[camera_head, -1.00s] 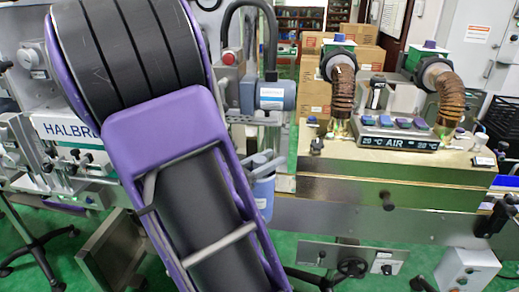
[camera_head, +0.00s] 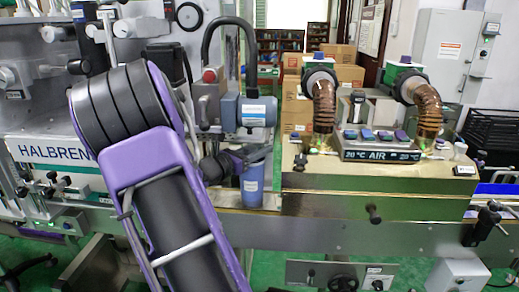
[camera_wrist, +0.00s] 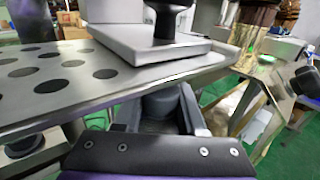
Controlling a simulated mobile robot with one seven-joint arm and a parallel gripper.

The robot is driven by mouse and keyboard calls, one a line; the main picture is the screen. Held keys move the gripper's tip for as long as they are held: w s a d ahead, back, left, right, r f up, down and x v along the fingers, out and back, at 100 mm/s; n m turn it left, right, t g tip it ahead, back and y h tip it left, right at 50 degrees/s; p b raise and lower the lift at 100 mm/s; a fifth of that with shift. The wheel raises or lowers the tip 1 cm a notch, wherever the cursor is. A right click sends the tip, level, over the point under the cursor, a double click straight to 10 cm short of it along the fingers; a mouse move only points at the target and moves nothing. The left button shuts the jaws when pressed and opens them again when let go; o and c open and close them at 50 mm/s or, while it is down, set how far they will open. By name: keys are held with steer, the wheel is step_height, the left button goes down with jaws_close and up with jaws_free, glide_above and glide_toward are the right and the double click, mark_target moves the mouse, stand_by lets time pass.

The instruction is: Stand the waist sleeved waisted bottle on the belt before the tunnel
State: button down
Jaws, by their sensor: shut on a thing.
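My gripper (camera_head: 236,162) is at the end of my purple and black arm, left of the tunnel in the head view. In the wrist view my gripper (camera_wrist: 160,112) is shut on a grey-blue rounded thing (camera_wrist: 160,104), most likely the waisted bottle. Its lower part is hidden there. In the head view a blue cylinder (camera_head: 252,186) with a pale label is upright just below the fingers; I take it as the bottle, its waist not clear. The tunnel (camera_head: 376,178) is the brass-coloured housing marked AIR. A blue belt strip (camera_head: 498,189) shows at its right; the belt before it cannot be made out.
A grey motor unit (camera_head: 254,112) with a black hose stands above the gripper. Two brown ducts (camera_head: 324,104) rise from the tunnel. The wrist view shows a perforated metal plate (camera_wrist: 62,78) and a black post (camera_wrist: 165,20) on a metal base close above the gripper.

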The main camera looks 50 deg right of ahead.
steer(key=shift+w+d, duration=0.4)
steer(key=shift+d, duration=0.1)
steer(key=shift+f, duration=0.25)
steer(key=shift+c, duration=2.4)
jaws_free()
steer(key=shift+r, duration=0.1)
steer(key=a, duration=0.7)
steer(key=shift+a+p, duration=0.3)
steer(key=shift+p, duration=0.05)
